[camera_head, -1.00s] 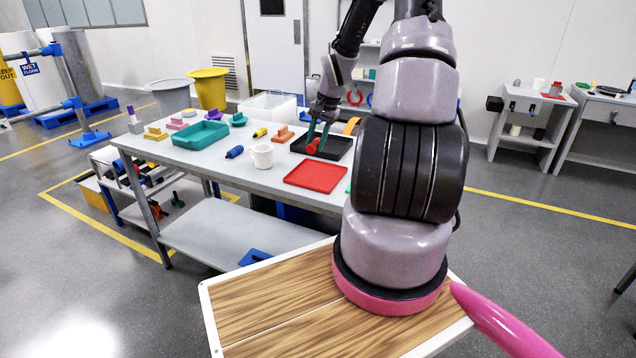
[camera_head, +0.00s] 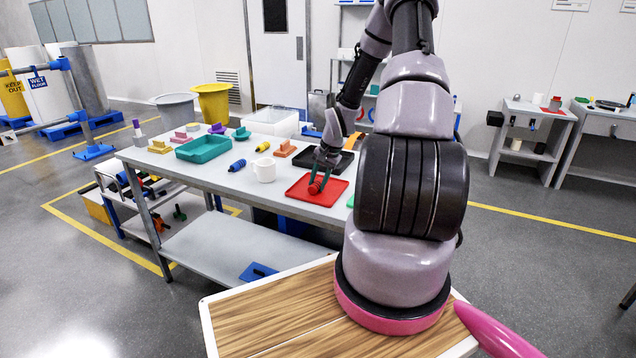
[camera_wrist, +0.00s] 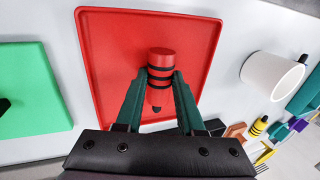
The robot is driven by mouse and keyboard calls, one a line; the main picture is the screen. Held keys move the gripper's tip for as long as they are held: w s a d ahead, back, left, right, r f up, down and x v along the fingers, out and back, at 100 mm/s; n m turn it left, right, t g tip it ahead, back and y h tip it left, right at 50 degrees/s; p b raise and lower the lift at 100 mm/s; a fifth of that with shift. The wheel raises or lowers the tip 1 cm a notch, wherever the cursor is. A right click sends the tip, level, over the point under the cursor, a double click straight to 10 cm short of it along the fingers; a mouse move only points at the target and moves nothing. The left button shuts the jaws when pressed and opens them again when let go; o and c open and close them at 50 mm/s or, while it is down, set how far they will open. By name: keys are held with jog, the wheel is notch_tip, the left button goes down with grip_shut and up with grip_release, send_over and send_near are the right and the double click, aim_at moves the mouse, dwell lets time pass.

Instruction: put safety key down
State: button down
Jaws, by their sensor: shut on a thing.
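The safety key appears to be the red cylinder with black bands (camera_head: 315,187). My gripper (camera_head: 319,179) is shut on it over the red tray (camera_head: 337,196) on the workbench. In the wrist view, the green fingers of my gripper (camera_wrist: 160,80) grip the sides of the red key (camera_wrist: 161,56). The red tray (camera_wrist: 105,45) lies behind the key in that view, its bare floor showing around it. I cannot tell whether the key touches the tray. The key's lower end is partly hidden between the fingers.
A white mug (camera_head: 265,169) stands left of the red tray. A teal tray (camera_head: 203,148), a blue banded cylinder (camera_head: 237,165) and a yellow one (camera_head: 263,147) are farther left.

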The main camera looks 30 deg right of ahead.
jog(key=c, duration=0.8)
grip_release()
jog(key=shift+f, duration=0.15)
jog(key=s+a+r+n+h, duration=0.1)
jog(key=s+a+r, duration=0.15)
jog(key=r, duration=0.95)
jog(key=s+a+r+n+h, duration=0.1)
jog(key=s+r, duration=0.3)
jog(key=r, duration=0.8)
jog(key=s+a+r+n+t+y, duration=0.1)
jog(key=s+a+r+n+t, duration=0.1)
jog(key=s+a+r, duration=0.4)
jog(key=s+a+r+n+t, duration=0.2)
jog(key=s+a+r, duration=0.5)
jog(key=s+r, duration=0.5)
jog(key=shift+s+r+y, duration=0.3)
jog(key=shift+s+y, duration=0.1)
jog(key=shift+s, duration=0.85)
